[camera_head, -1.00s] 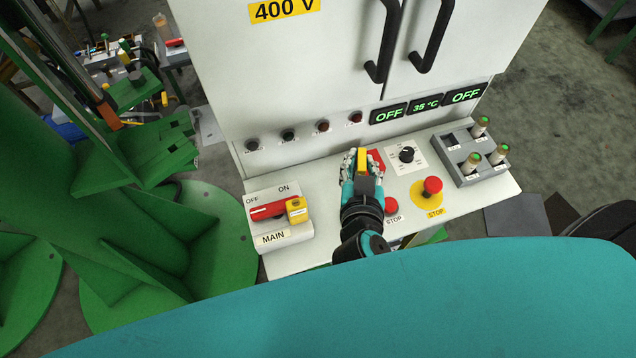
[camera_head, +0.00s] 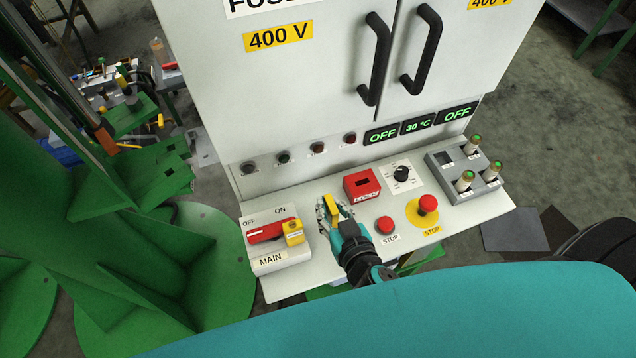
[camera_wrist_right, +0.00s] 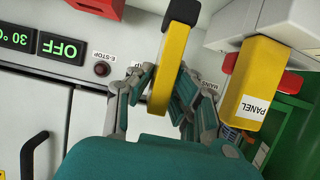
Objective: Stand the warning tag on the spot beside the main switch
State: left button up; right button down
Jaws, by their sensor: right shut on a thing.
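The warning tag (camera_head: 331,209) is a flat yellow piece with a dark end. It shows large in the wrist view (camera_wrist_right: 172,62). My right gripper (camera_head: 329,210) is shut on it, with fingers on both sides, just right of the main switch. The main switch (camera_head: 270,231) is a red handle on a grey box labelled MAIN, with a yellow padlock (camera_head: 293,233) at its right end. In the wrist view the padlock (camera_wrist_right: 257,88) reads PANEL and is apart from the tag. The spot beside the switch is not clearly visible. My left gripper is not in view.
A red box (camera_head: 362,184) with a dark slot stands right of my gripper. Red STOP buttons (camera_head: 385,225) (camera_head: 428,204), a black knob (camera_head: 401,173) and a grey fuse holder (camera_head: 440,160) lie farther right. The white cabinet (camera_head: 300,90) rises behind the shelf.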

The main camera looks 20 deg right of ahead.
jog(key=shift+f+p+x, duration=0.2)
jog(key=shift+p+x, duration=0.1)
jog(key=shift+x, duration=2)
jog(key=shift+f+p+x, duration=0.2)
jog(key=shift+p+x, duration=0.1)
jog(key=shift+x, duration=2)
jog(key=shift+s, duration=0.2)
jog(key=shift+f, duration=0.1)
jog(key=c, duration=1.3)
grip_release()
jog(key=shift+o, duration=0.2)
